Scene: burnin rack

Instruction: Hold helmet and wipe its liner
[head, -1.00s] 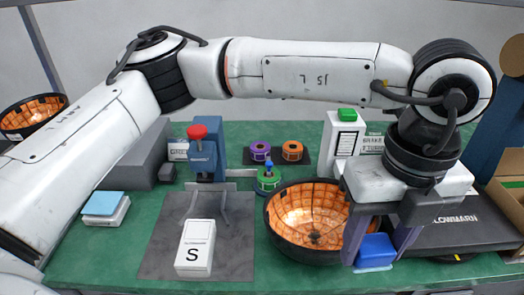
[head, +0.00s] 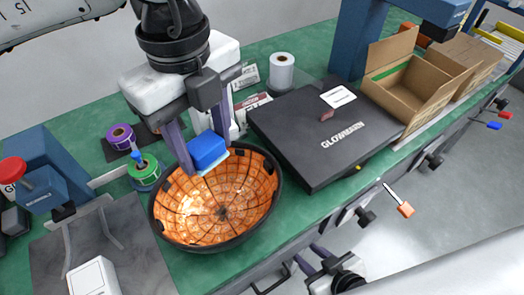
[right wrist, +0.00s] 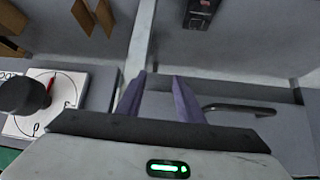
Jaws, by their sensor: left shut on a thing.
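The helmet (head: 163,222) lies like an open bowl on the green table in the head view, its dark shell outside and its orange gridded liner (head: 195,222) facing up. My left gripper (head: 208,158) is shut on a blue block (head: 208,149) with a pale blue pad (head: 213,167) under it. The block is over the back part of the helmet's opening; whether the pad touches the liner cannot be told. My right gripper (head: 318,256) is below the table's front edge, away from the helmet. Its purple fingers stand apart and empty in the right wrist view (right wrist: 158,78).
A flat black GLOWMARN case (head: 290,120) lies right of the helmet, with an open cardboard box (head: 430,95) beyond. Purple (head: 121,137) and green (head: 143,172) spools and a blue stand with a red knob (head: 12,169) are at left. Tools hang along the front edge.

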